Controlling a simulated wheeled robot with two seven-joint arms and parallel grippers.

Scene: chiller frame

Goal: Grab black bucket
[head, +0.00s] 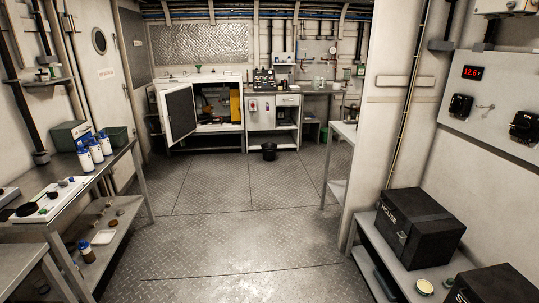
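The black bucket (269,152) stands upright on the metal floor at the far side of the room. Neither of my grippers shows in the head view.
The plated floor (225,220) is clear between me and the bucket. A cabinet door (180,113) hangs open left of it. Shelved benches line the left (110,165), with bottles, and the right (405,265), with black cases (420,226). A wall (385,120) juts in on the right.

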